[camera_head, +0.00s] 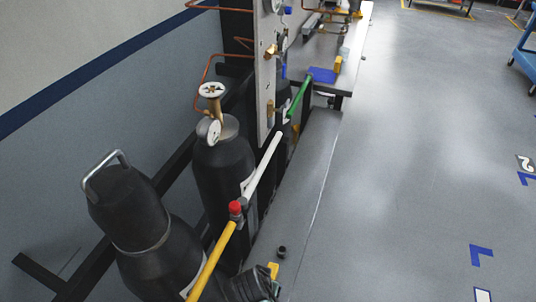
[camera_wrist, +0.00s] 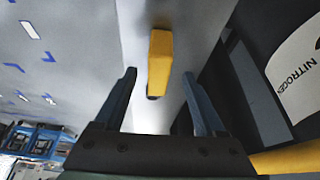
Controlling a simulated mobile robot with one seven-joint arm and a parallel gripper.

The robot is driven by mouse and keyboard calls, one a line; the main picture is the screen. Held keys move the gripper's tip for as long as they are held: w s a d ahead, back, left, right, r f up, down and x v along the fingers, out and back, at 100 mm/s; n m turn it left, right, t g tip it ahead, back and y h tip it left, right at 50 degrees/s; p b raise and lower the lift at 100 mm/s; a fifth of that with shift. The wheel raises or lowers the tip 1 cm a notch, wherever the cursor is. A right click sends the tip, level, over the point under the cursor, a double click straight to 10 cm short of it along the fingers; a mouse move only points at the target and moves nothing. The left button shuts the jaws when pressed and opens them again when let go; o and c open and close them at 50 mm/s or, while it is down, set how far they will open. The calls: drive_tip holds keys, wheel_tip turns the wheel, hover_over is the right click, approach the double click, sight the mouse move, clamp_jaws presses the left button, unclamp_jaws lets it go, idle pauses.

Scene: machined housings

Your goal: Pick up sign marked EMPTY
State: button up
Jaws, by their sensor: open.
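A small yellow block-like piece (camera_wrist: 160,62) lies ahead of my gripper in the wrist view, over the grey ledge. I see no lettering on it, so I cannot tell if it is the EMPTY sign. In the head view a small yellow piece (camera_head: 273,270) shows low in the picture, beside dark parts of my arm's end. My gripper (camera_wrist: 159,76) is open, with one dark finger on each side of the yellow piece in the picture. I see no contact, and the remaining depth is unclear. The fingers are not clear in the head view.
A dark gas cylinder (camera_head: 222,185) with a gauge and valve stands by the wall. A NITROGEN label (camera_wrist: 308,70) shows close at right in the wrist view. A yellow rail (camera_head: 212,262) runs near the gripper. Open floor (camera_head: 420,150) lies to the right.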

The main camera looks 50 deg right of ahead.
drive_tip(key=shift+d+x, duration=0.2)
drive_tip(key=shift+x, duration=2.6)
drive_tip(key=shift+r, duration=0.1)
clamp_jaws()
